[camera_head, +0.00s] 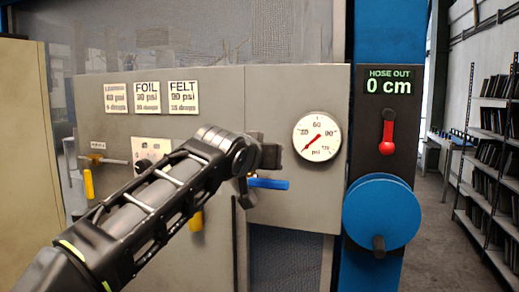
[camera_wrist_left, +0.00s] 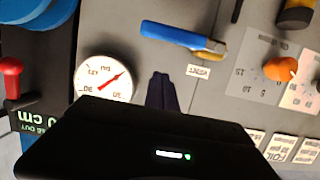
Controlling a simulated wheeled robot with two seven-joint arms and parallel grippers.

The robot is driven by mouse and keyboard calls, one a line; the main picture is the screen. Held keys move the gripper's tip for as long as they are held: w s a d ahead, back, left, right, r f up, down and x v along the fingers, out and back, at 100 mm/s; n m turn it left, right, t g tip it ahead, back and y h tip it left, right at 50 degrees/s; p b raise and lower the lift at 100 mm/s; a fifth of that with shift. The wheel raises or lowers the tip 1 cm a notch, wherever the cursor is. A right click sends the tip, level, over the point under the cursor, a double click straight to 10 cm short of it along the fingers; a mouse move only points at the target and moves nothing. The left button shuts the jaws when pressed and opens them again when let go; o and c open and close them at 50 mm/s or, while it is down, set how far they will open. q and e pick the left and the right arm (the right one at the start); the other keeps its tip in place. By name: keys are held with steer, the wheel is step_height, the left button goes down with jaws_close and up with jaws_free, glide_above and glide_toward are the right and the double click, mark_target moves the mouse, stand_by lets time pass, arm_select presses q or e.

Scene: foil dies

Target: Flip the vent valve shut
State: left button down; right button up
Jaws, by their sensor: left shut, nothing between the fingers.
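A valve with a blue lever handle (camera_head: 268,183) is on the grey panel, left of and below the round gauge. The handle lies about level, pointing right. The wrist view shows the blue handle (camera_wrist_left: 175,34) with a brass-coloured end and a small label (camera_wrist_left: 198,71), too small to read. My left gripper (camera_head: 250,188) is in front of the panel by the blue handle's left end and hides the valve body. In the wrist view its fingers (camera_wrist_left: 162,92) are shut and empty, apart from the handle in the picture. My right gripper is not in view.
The pressure gauge (camera_head: 317,137) has its needle at lower left. A yellow handle (camera_head: 88,183) hangs at the far left; another (camera_head: 196,221) is partly behind my arm. A red lever (camera_head: 387,132) and blue reel (camera_head: 382,217) are to the right. An orange knob (camera_wrist_left: 281,69) shows in the wrist view.

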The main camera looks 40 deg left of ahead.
mark_target(271, 181)
arm_select(q)
steer(key=f, duration=0.4)
steer(key=shift+w+a+f, duration=0.1)
steer(key=shift+w+a, duration=0.05)
steer(key=shift+w, duration=0.25)
steer(key=shift+f, duration=0.15)
steer(key=shift+f+m+b, duration=0.6)
steer(key=shift+f+b, duration=0.1)
steer(key=shift+b, duration=0.75)
steer(key=s+a+f+m+y+b, duration=0.1)
steer(key=a+f+m+y+b, duration=0.3)
steer(key=f+m+b, duration=0.5)
steer(key=shift+s+a+f+m+t+y+b, duration=0.4)
steer(key=shift+m+b, duration=1.6)
steer(key=shift+b, duration=2.45)
steer(key=shift+a, duration=0.15)
